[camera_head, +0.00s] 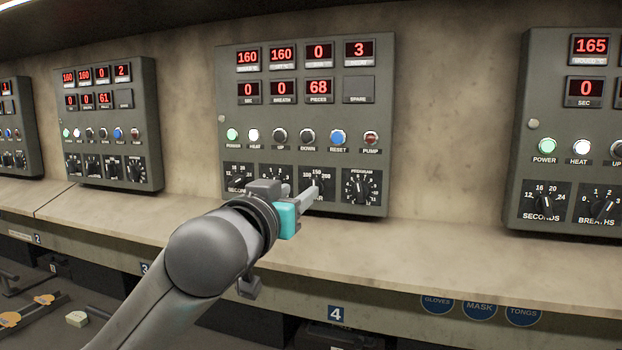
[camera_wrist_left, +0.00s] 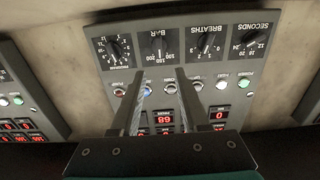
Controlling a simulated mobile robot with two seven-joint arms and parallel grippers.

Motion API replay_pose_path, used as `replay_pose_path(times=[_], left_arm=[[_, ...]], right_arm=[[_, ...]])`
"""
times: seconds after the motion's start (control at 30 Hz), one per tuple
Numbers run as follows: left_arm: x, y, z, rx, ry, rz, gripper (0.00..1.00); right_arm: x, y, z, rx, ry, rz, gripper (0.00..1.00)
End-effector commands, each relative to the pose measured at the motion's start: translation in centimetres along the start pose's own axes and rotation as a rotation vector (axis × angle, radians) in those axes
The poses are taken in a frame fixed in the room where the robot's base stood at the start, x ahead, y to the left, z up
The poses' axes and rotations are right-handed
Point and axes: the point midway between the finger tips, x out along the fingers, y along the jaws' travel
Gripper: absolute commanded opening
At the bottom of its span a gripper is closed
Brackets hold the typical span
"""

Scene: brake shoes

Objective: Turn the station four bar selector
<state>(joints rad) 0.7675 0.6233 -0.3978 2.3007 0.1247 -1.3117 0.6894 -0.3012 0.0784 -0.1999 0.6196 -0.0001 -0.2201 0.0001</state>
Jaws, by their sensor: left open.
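The station four panel (camera_head: 305,120) is a grey box on the wall above the bench label 4 (camera_head: 337,314). Its bar selector (camera_wrist_left: 159,47) is a black knob with a pale pointer on a dark dial plate, seen upside down in the wrist view. In the head view my gripper partly covers this dial (camera_head: 328,178). My left gripper (camera_head: 312,190) is open in front of the selector. In the wrist view its two fingers (camera_wrist_left: 160,74) point towards the knob, roughly lined up with its two sides, and nothing is between them. Contact with the knob cannot be told. My right gripper is not in view.
Neighbouring dials are close: breaths (camera_wrist_left: 208,43) and seconds (camera_wrist_left: 250,40) to one side, the pressure-program-like dial (camera_head: 362,187) to the other. A row of buttons (camera_head: 308,136) lies above them. Similar panels stand left (camera_head: 108,148) and right (camera_head: 560,100). The bench top (camera_head: 430,260) is clear.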

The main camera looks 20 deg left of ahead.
Motion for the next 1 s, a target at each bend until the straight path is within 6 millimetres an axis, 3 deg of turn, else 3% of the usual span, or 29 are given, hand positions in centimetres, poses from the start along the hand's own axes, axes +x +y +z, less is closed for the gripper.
replay_pose_path(times=[0.3, 0.5, 1.0], left_arm=[[4.9, 0.0, -0.1, -0.001, -0.001, -0.001, 0.45], [7.0, 0.0, -0.1, -0.001, 0.0, 0.0, 0.45], [8.0, 0.0, 0.0, 0.0, 0.001, 0.001, 0.45]], right_arm=[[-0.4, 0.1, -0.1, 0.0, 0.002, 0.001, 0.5], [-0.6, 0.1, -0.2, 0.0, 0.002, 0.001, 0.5], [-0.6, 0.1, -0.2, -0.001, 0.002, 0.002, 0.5]])
